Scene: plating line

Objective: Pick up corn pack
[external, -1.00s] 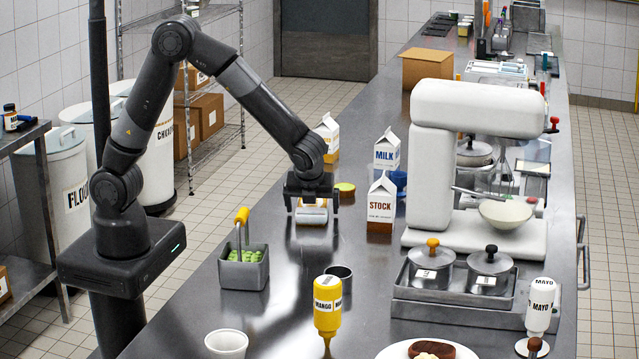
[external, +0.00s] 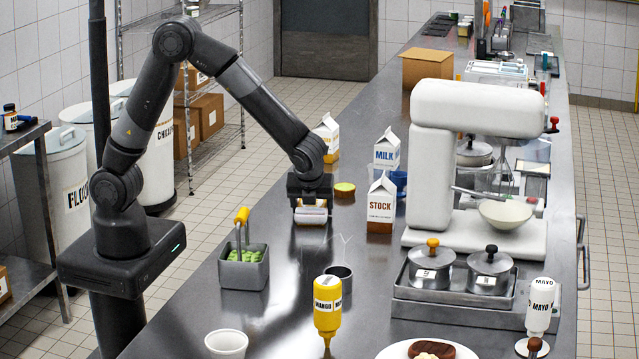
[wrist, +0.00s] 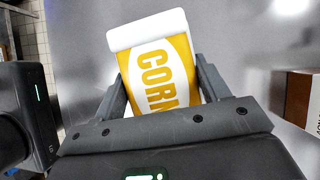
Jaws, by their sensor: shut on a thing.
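The corn pack (wrist: 155,68) is a yellow and white pack with CORN printed on it. In the wrist view it lies between the two fingers of my gripper (wrist: 162,85), which are shut on its sides. In the external view my gripper (external: 311,203) points down at the counter, left of the stock carton. The corn pack (external: 311,216) shows there below the fingers, low at the steel counter; I cannot tell whether it touches the surface.
A stock carton (external: 381,207) and a milk carton (external: 387,152) stand to the right. A small round yellow-topped tin (external: 344,189) is close by. A grey caddy (external: 243,268) with green contents and a yellow mango bottle (external: 327,305) stand nearer the camera.

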